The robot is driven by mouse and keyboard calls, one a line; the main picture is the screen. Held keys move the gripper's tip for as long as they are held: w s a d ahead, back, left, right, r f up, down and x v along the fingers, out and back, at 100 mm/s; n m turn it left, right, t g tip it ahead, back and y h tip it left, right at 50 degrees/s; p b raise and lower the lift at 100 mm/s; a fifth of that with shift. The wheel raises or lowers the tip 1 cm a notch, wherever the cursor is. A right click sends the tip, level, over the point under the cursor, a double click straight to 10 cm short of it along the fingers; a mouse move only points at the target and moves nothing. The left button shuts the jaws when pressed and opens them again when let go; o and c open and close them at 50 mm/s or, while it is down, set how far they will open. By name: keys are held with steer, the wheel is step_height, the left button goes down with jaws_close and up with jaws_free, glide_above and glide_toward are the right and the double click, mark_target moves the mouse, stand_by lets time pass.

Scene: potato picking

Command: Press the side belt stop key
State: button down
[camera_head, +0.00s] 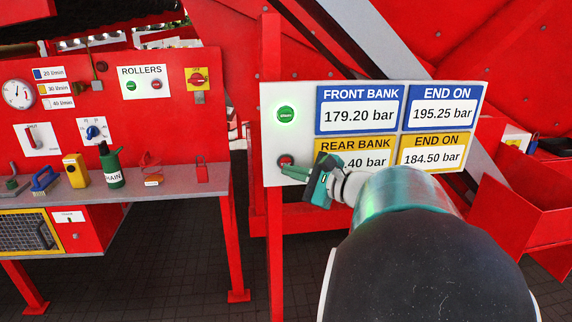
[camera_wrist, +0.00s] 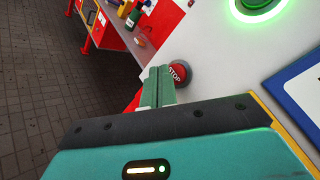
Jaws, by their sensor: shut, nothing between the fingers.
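The red stop key (camera_head: 285,160) sits at the lower left of a white panel (camera_head: 271,120), partly covered by my gripper in the head view. In the wrist view the stop key (camera_wrist: 179,73) shows its word STOP, just right of my fingertips. My gripper (camera_head: 284,170) is shut and empty, with its green fingers pointing at the panel beside the key. In the wrist view the fingers (camera_wrist: 157,86) look very close to the key's left edge; I cannot tell whether they touch it. A green lit key (camera_head: 286,115) is above the stop key, and it also shows in the wrist view (camera_wrist: 258,5).
Blue and yellow pressure displays (camera_head: 359,108) fill the panel's right side. At left, a grey shelf (camera_head: 190,180) holds a green bottle (camera_head: 110,165), a yellow box (camera_head: 75,170) and other items. A red bin (camera_head: 520,215) is at right.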

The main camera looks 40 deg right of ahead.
steer(key=shift+w+d, duration=0.1)
stand_by(0.4)
steer(key=shift+w+d, duration=0.15)
steer(key=shift+w, duration=0.1)
steer(key=shift+w+d, duration=0.25)
steer(key=shift+w, duration=0.05)
stand_by(0.8)
stand_by(0.3)
steer(key=shift+s+a, duration=0.5)
steer(key=shift+s, duration=0.15)
steer(key=shift+s, duration=0.1)
steer(key=s+a, duration=0.1)
steer(key=s, duration=0.1)
steer(key=s+a, duration=0.1)
steer(key=s, duration=0.1)
steer(key=shift+a, duration=0.4)
stand_by(0.5)
